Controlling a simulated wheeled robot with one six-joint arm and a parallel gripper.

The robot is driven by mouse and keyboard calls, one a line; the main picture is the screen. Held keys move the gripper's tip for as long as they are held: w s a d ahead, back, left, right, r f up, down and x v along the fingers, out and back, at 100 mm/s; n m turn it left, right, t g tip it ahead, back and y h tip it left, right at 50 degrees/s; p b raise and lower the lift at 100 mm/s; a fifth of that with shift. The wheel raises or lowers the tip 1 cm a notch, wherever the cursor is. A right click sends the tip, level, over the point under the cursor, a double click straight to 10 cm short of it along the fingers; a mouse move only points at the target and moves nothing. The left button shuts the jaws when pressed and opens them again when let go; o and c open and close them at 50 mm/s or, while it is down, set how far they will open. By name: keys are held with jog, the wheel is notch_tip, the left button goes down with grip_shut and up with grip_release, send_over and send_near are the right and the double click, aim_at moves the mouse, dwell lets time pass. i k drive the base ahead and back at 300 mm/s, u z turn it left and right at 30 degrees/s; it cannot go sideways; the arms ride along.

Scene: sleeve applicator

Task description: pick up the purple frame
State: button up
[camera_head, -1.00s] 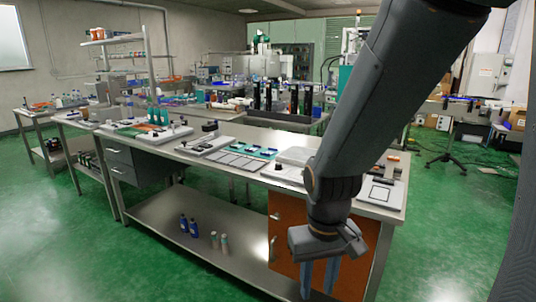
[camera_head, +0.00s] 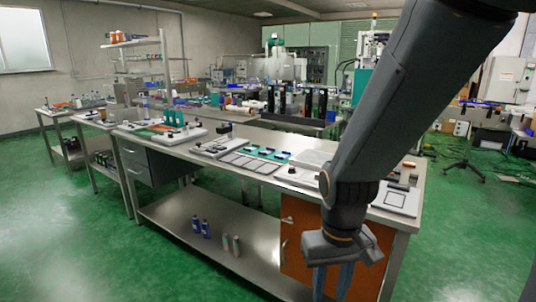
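I cannot clearly make out a purple frame in the head view. A small dark square outline (camera_head: 395,199) lies on a white plate at the right end of the steel workbench (camera_head: 265,190); its colour does not read as purple. My gripper (camera_head: 333,284) hangs pointing down in front of the bench's near side, below the top's level in the picture. Its two bluish fingers are apart with nothing visible between them. My arm hides part of the bench top and of the orange cabinet.
White trays and fixtures with teal pieces (camera_head: 268,153) line the bench top. An orange cabinet (camera_head: 297,240) is under the bench's right end. Blue bottles (camera_head: 200,228) stand on the lower shelf. Green floor (camera_head: 80,230) is open at the left.

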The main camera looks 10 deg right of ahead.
aim_at(269, 150)
jog(key=u, duration=0.55)
jog(key=k, duration=1.3)
jog(key=u, duration=0.85)
jog(key=i, duration=2.75)
jog(key=z, duration=0.6)
jog(key=i, duration=1.1)
jog(key=z, duration=1.65)
jog(key=i, duration=0.75)
jog(key=z, duration=0.6)
